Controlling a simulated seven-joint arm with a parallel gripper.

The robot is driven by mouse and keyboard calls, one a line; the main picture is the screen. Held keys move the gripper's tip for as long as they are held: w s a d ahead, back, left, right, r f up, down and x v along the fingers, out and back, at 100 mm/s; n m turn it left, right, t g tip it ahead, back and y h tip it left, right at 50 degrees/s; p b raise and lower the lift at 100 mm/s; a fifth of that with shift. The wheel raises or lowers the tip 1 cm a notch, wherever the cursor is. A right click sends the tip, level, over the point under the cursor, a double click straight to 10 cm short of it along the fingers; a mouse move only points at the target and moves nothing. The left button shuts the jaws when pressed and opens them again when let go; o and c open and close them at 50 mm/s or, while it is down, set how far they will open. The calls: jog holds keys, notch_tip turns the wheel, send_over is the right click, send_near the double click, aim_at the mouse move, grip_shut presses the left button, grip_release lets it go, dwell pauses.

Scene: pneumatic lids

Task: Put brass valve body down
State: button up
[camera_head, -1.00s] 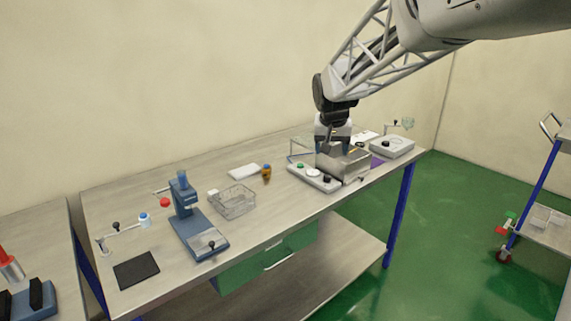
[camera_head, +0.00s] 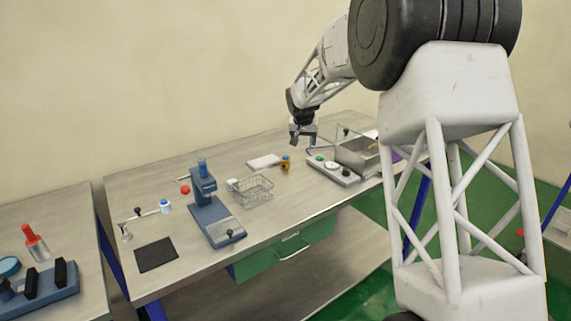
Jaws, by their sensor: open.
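A panel with buttons (camera_head: 333,171) sits before the metal box. The wire basket (camera_head: 254,191), a white tray (camera_head: 264,161), a blue press (camera_head: 211,208) and a dark mat (camera_head: 156,254) are on the bench. My arm hides the bench's right end. Bare bench top lies along the front.

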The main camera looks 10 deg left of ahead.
send_over(285, 157)
jog(key=s, duration=0.3)
notch_tip(285, 157, down, 8)
jog(key=shift+f, duration=0.1)
jog(key=shift+x, duration=1.25)
jog(key=shift+w, duration=0.1)
jog(key=shift+x, duration=2.55)
jog(key=shift+w, duration=0.15)
jog(key=shift+c, duration=0.3)
grip_shut()
